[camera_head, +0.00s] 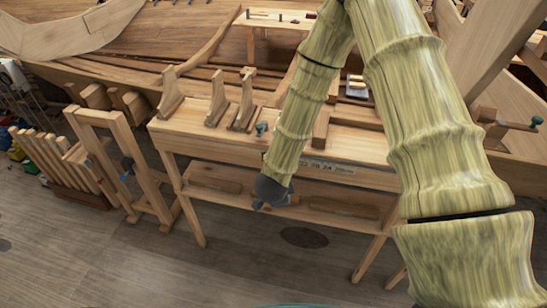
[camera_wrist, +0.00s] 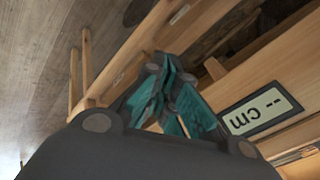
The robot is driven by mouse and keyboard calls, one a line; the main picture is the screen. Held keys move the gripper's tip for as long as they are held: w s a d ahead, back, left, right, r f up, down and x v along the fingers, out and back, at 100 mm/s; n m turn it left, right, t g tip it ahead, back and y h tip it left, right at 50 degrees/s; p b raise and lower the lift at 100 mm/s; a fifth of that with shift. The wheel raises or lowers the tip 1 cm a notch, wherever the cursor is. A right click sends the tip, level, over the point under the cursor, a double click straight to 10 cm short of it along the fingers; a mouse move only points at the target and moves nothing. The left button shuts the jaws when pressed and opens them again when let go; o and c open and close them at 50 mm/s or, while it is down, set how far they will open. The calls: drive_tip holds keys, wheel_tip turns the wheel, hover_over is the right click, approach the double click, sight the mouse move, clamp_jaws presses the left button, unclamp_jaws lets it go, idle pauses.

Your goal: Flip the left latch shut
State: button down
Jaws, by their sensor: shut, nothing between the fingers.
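I cannot make out a left latch in either view; it may be hidden by my arm or too small to tell. My gripper (camera_head: 272,204) hangs in front of the wooden workbench (camera_head: 190,136), below its top edge and by the open shelf level. In the wrist view my gripper (camera_wrist: 172,100) shows its teal fingers shut together, with nothing between them. A pale label plate (camera_wrist: 262,108) reading "cm", seen inverted, is on the wooden front to the right of the fingers. The plate on the bench front (camera_head: 328,167) also shows in the head view.
Wooden brackets (camera_head: 218,100) stand on the bench top, with a small teal-topped item (camera_head: 262,128) near the front edge. The lower shelf (camera_head: 334,222) spans the bench legs. A wooden trestle (camera_head: 115,160) stands at left. The floor in front (camera_head: 150,270) is clear.

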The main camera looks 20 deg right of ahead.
drive_tip(key=s+f+n+g+y+b, duration=0.1)
drive_tip(key=s+f+n, duration=0.5)
drive_tip(key=s, duration=0.4)
drive_tip(key=s+a+f+n+g+y+b, duration=0.1)
drive_tip(key=s+f+n+g+b, duration=0.1)
drive_tip(key=s+f+n, duration=0.4)
drive_tip(key=s+f+n+g+y+b, duration=0.1)
drive_tip(key=s+f+n, duration=0.6)
drive_tip(key=s, duration=0.8)
drive_tip(key=shift+s+a+f+g+y+b, duration=0.15)
drive_tip(key=shift+a+f+g+y+b, duration=0.1)
drive_tip(key=shift+g+y+b, duration=0.25)
